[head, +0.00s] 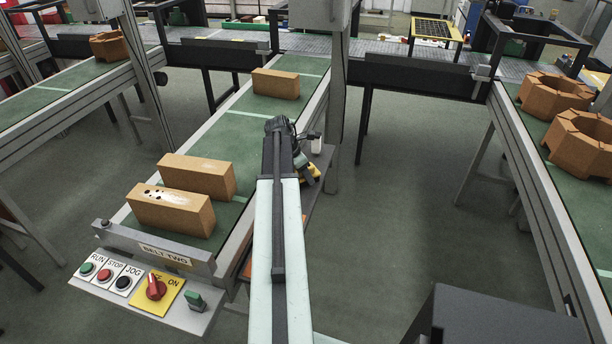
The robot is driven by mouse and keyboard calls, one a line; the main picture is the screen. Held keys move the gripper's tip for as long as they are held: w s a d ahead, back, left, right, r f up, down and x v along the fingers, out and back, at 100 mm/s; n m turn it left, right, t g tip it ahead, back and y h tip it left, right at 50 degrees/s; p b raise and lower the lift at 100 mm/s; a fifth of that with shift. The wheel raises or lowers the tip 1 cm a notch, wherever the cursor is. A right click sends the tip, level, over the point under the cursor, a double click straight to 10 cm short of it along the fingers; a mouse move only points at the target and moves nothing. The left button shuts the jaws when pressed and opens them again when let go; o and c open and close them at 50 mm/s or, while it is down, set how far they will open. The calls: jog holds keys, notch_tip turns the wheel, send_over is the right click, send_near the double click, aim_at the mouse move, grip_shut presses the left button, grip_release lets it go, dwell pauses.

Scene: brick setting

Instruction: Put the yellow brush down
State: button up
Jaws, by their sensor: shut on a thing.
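My arm reaches forward from the bottom centre of the head view, along the right side of the middle belt. My gripper (303,160) is at its far end, partly hidden behind the arm. It is shut on the yellow brush (313,172), of which only a small yellow and dark part shows. The brush is over or at a narrow grey side shelf (318,195) beside the belt; I cannot tell whether it touches the shelf.
The middle green belt (240,122) carries orange bricks, two near (172,211) and one far (276,83). A control panel (140,290) is at its near end. A small white object (316,146) is near my gripper. Ring-shaped blocks (580,140) sit on the right belt.

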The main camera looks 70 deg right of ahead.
jog(key=o, duration=1.3)
jog(key=shift+r+p, duration=0.25)
jog(key=shift+p, duration=0.1)
jog(key=p+v, duration=1)
jog(key=v, duration=0.1)
jog(key=shift+r+p, duration=0.15)
jog(key=shift+p, duration=0.15)
jog(key=shift+w+r, duration=0.1)
jog(key=shift+r, duration=0.15)
jog(key=shift+a+f, duration=0.1)
